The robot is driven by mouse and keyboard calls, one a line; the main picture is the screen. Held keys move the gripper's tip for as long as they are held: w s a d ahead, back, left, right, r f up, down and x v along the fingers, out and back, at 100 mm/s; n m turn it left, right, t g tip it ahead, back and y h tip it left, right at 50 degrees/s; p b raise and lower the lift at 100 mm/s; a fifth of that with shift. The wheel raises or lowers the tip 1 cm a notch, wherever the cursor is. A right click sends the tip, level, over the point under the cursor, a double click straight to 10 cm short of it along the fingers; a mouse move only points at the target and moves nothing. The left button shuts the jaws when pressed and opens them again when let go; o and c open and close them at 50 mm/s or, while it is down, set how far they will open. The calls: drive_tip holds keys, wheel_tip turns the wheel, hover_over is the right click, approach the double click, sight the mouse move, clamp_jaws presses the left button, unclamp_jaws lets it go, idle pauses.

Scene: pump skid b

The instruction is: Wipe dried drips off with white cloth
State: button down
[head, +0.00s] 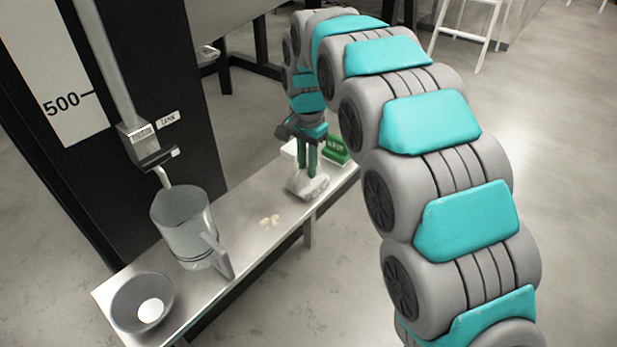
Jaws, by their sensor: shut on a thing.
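A white cloth (305,187), bunched up, is at the lower end of my gripper (309,171). My gripper points down with its green fingers shut on the cloth, at or just above the bench top near its right part; contact with the surface is hard to tell. The dried drips (269,221) are a small patch of pale yellowish spots on the metal bench (245,243). They lie to the left of and nearer than the cloth, apart from it, and are uncovered.
A clear jug (182,222) with a handle stands under a spout (162,176), left of the drips. A grey bowl (128,307) with something white inside is at the bench's near left end. A green box (336,150) and a white item are behind my gripper.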

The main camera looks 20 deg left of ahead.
drive_tip(key=shift+r+p, duration=1.4)
drive_tip(key=shift+r, duration=1.65)
